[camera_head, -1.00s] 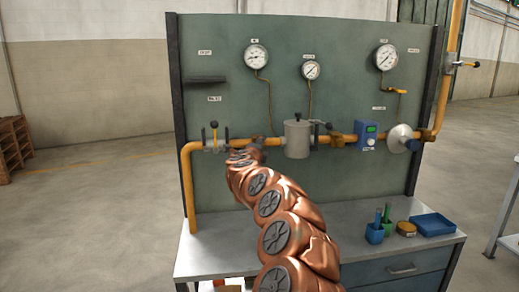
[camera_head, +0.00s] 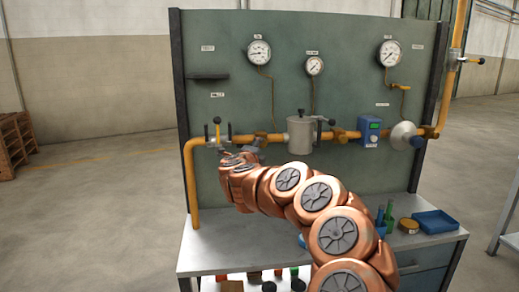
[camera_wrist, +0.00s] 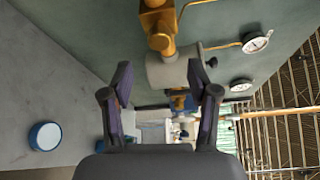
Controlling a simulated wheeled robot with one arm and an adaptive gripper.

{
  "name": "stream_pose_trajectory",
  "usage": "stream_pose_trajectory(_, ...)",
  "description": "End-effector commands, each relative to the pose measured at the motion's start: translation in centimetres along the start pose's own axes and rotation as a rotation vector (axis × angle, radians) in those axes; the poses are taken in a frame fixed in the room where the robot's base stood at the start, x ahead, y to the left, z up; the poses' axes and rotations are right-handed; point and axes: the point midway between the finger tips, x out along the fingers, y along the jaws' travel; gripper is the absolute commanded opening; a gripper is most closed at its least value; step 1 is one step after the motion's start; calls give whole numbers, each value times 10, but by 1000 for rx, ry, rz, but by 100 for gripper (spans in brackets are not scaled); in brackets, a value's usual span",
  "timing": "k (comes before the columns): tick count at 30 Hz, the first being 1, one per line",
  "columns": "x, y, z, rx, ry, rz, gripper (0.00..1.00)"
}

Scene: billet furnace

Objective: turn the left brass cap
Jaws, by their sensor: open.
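I cannot single out the left brass cap. A brass-coloured pipe (camera_head: 190,175) rises at the left of the green panel and runs right along it, with a dark lever valve (camera_head: 218,135) near its left bend. My gripper (camera_head: 238,157) is at the end of my copper arm, just below this left stretch of pipe; its fingers are hard to make out there. In the wrist view my gripper (camera_wrist: 160,80) has its two dark fingers spread, with nothing between them. A brass fitting (camera_wrist: 158,28) and a grey cylinder (camera_wrist: 168,70) show beyond the fingers.
The grey canister (camera_head: 300,135), blue box (camera_head: 369,131) and round grey disc (camera_head: 403,136) sit along the pipe. Gauges (camera_head: 259,52) hang above.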

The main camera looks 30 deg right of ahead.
Motion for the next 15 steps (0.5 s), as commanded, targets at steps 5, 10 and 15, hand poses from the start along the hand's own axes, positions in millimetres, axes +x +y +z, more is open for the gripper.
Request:
stream_pose_trajectory(5, -20, 0, 0, 2, -3, 1, 60)
stream_pose_trajectory(10, -30, 0, 1, 1, -3, 1, 60)
stream_pose_trajectory(15, -34, 1, 1, 0, -3, 2, 60)
